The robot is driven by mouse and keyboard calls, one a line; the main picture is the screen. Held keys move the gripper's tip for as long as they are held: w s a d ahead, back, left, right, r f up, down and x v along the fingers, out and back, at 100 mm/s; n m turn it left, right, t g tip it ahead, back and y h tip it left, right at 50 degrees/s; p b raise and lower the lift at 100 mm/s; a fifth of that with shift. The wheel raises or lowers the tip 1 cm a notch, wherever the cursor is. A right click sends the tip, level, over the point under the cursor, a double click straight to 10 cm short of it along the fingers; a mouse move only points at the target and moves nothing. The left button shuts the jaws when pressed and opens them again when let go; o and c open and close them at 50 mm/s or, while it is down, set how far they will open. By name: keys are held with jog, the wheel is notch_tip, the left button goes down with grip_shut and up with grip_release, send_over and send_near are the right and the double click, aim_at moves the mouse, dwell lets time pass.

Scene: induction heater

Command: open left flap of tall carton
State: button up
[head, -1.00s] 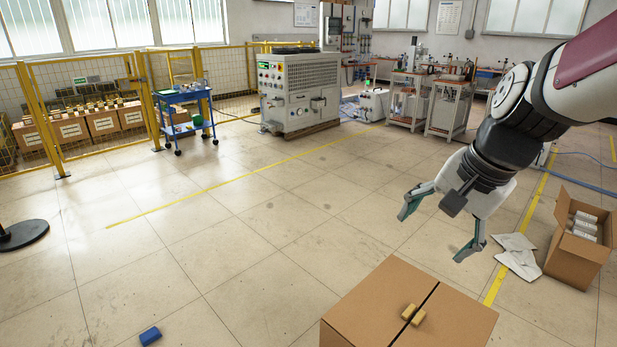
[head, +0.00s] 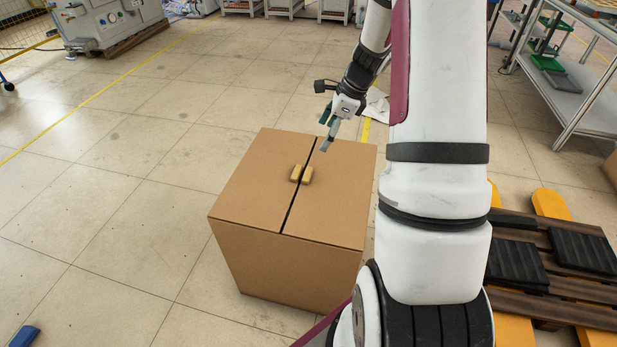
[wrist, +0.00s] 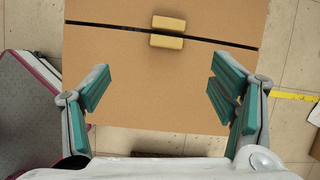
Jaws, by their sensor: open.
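The tall carton (head: 290,262) stands on the floor with both top flaps shut and a dark seam between them. Its left flap (head: 247,180) and right flap (head: 337,200) each carry a small tan block-like handle beside the seam. The left handle (head: 296,172) and right handle (head: 307,174) sit close together. My gripper (head: 326,130) is above the far part of the carton top, beyond the handles, with nothing between its fingers. The wrist view shows my gripper (wrist: 160,95) spread wide over one flap, with the handles (wrist: 168,31) ahead of the fingertips.
A pallet (head: 560,270) with black pads and yellow forks lies right of the carton. A metal shelf (head: 590,95) stands at the upper right. A blue block (head: 24,336) lies on the floor at lower left. The floor left of the carton is clear.

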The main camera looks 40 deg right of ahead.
notch_tip(320, 180, down, 4)
jog(key=d+m, duration=0.1)
jog(key=d, duration=0.1)
jog(key=b, duration=0.5)
send_near(311, 174)
jog(key=shift+m, duration=0.3)
jog(key=x, duration=0.8)
jog(key=shift+w+f, duration=0.1)
jog(key=shift+f, duration=0.15)
jog(key=shift+r, duration=0.1)
jog(key=c, duration=1.7)
